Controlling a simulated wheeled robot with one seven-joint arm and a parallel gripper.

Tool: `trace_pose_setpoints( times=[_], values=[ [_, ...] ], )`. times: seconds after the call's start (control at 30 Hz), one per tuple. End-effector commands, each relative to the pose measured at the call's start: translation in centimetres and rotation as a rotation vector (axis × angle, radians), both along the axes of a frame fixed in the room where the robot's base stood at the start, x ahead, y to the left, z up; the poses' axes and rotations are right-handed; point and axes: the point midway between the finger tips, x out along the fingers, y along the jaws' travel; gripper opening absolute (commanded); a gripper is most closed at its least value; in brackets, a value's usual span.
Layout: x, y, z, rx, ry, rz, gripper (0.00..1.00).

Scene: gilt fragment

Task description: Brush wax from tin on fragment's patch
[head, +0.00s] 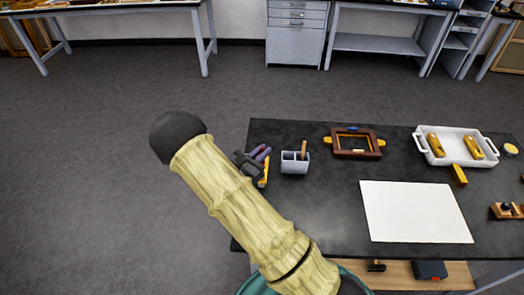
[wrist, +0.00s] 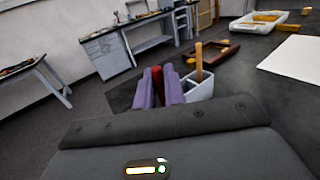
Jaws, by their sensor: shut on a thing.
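My gripper (head: 258,158) is near the table's left edge, partly hidden behind my arm. In the wrist view its purple fingers (wrist: 158,88) are shut on a dark red thing (wrist: 157,78), mostly hidden between them; I cannot tell if it is a brush. A round tin (head: 510,148) with yellowish content stands at the table's far right. Two gilt pieces (head: 436,143) lie in a white tray (head: 447,159). A dark red-brown frame (head: 355,153) with yellow side pieces lies at the back. I cannot make out which piece carries the patch.
A grey holder (head: 295,165) with a wooden handle (head: 304,149) stands close right of the gripper. A white sheet (head: 415,212) covers the middle. A yellow-orange handle (head: 459,175) lies before the tray; a wooden block with a black knob (head: 507,211) sits at right.

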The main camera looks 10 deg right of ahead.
Motion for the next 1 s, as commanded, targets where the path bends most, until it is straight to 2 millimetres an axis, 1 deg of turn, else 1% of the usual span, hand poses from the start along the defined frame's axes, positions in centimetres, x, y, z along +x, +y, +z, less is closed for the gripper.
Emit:
trace_pose_setpoints(
  times=[0.17, 0.4, 0.5, 0.8, 1.0],
  values=[
    [0.7, -0.2, -0.1, 0.001, -0.002, -0.001, 0.0],
    [2.3, -0.9, -0.1, 0.001, -0.001, -0.001, 0.0],
    [2.7, -1.0, -0.1, -0.001, -0.001, 0.0, 0.0],
    [2.6, -0.9, -0.1, -0.001, 0.001, 0.0, 0.0],
    [1.5, -0.5, -0.1, 0.0, 0.001, 0.001, 0.0]
  ],
)
